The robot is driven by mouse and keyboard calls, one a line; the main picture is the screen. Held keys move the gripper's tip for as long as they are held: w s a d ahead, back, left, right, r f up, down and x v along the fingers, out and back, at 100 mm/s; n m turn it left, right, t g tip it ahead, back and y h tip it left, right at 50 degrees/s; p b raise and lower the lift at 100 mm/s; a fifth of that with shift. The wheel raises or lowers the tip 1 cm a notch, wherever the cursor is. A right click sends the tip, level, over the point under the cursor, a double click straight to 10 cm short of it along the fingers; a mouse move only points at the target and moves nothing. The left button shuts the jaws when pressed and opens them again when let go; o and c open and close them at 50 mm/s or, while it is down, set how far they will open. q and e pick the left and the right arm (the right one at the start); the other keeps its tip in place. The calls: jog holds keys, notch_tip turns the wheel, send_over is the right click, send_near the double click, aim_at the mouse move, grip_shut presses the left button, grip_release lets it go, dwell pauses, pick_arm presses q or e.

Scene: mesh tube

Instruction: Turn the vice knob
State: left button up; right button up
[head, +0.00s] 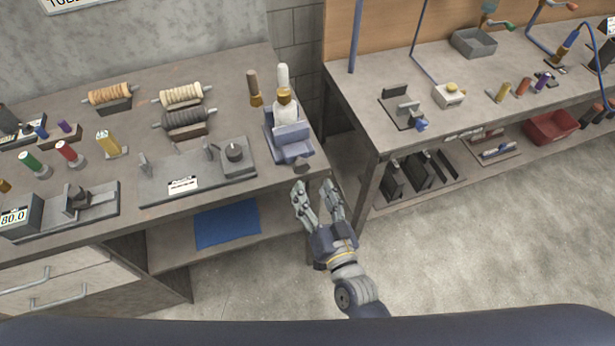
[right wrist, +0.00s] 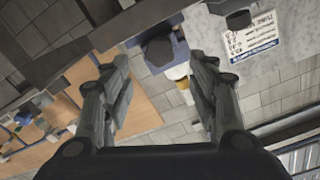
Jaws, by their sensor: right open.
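A blue-grey vice (head: 291,143) stands at the right front corner of the left bench. Its dark knob (head: 302,166) faces out past the bench edge. In the right wrist view, the dark faceted knob (right wrist: 158,52) is ahead of the fingers, a little left of the middle between them. My right gripper (head: 314,187) is open and empty, just below and in front of the knob, fingers pointing toward it. It also shows in the right wrist view (right wrist: 161,72). Nothing is between the fingers, and I see no contact with the knob. My left gripper is out of view.
A blue sheet (head: 227,223) lies on the lower shelf. The right bench (head: 362,110) stands across a narrow gap; the floor in front is clear.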

jog(key=shift+v, duration=2.65)
